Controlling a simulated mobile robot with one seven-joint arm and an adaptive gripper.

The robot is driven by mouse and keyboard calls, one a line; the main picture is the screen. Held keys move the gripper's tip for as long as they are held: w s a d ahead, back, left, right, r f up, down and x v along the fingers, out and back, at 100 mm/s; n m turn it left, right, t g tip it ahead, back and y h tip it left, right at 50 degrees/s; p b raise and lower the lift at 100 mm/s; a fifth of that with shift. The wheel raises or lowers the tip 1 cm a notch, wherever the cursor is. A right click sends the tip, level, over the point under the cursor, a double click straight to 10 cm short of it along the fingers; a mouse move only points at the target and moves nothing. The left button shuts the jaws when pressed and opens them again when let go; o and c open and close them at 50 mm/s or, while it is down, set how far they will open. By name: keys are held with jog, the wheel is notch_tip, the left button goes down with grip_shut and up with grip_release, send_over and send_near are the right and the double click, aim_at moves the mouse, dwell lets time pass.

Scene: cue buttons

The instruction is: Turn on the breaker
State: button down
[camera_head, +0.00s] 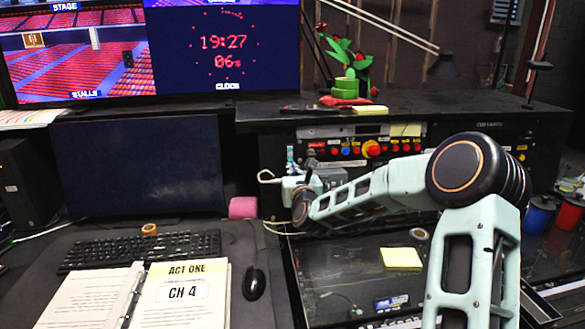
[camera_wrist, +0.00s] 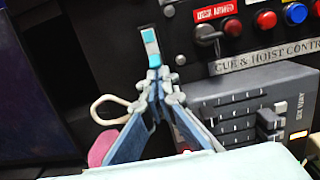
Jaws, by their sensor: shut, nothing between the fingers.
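A grey box (camera_wrist: 222,104) with several slots and a dark lever (camera_wrist: 270,122) at its right end shows in the wrist view, right of my gripper; it looks like the breaker, but I cannot tell which way the lever is set. In the head view a grey box (camera_head: 330,177) stands below the control panel, partly hidden behind my arm. My gripper (camera_wrist: 152,58) is shut and empty, its fingertips together in front of the black panel, left of the box. In the head view my gripper (camera_head: 290,158) also shows left of the box. I cannot tell whether it touches anything.
A pale cable loop (camera_wrist: 108,110) and pink block (camera_head: 243,207) lie left of the gripper.

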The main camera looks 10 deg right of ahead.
aim_at(291, 158)
jog(key=shift+s+r+g+p, duration=0.1)
jog(key=shift+r+g+p, duration=0.15)
jog(key=shift+g+p, duration=0.4)
jog(key=shift+r+p, duration=0.15)
jog(key=shift+p, duration=0.4)
jog(key=g+p, duration=0.1)
jog(key=p, duration=0.1)
jog(key=r+g+p, duration=0.1)
jog(key=p, duration=0.1)
jog(key=shift+s+r, duration=0.15)
jog(key=shift+r, duration=0.15)
jog(key=shift+f+g, duration=0.35)
jog(key=shift+f, duration=0.05)
jog(key=shift+r+p, duration=0.1)
jog(key=shift+p, duration=0.2)
jog(key=shift+r, duration=0.75)
jog(key=shift+r, duration=0.1)
